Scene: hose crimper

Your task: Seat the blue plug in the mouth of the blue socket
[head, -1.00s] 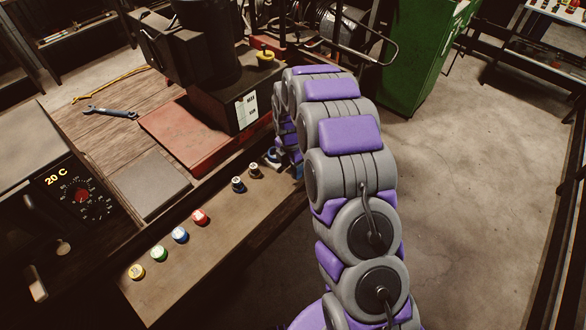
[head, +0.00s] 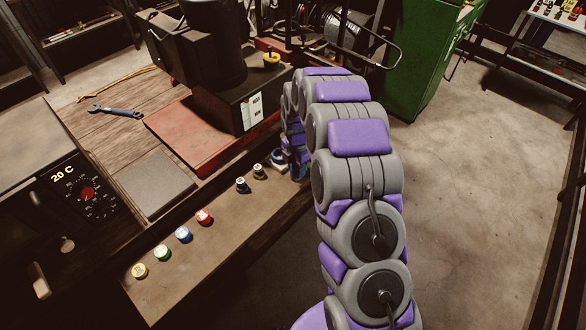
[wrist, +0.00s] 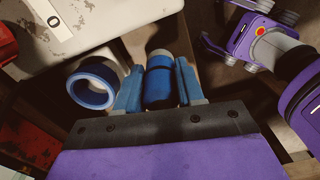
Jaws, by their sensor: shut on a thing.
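The blue socket (wrist: 92,85) shows in the wrist view as a blue ring with a dark open mouth, just left of my gripper. My gripper (wrist: 158,86) has its two blue fingers shut on the blue plug (wrist: 159,80), a blue cylinder with a dark band and a pale far end. The plug is beside the socket, apart from its mouth, with the left finger between them. In the head view my gripper is mostly hidden behind my arm, at the far end of the ledge. A small blue and white piece (head: 279,158) shows just left of it.
Several coloured caps, including a red one (head: 204,217) and a yellow one (head: 139,270), stand along the brown ledge (head: 190,262). The dark machine (head: 215,90) stands behind on a red base. A green cabinet (head: 415,60) is at back right. The floor at right is clear.

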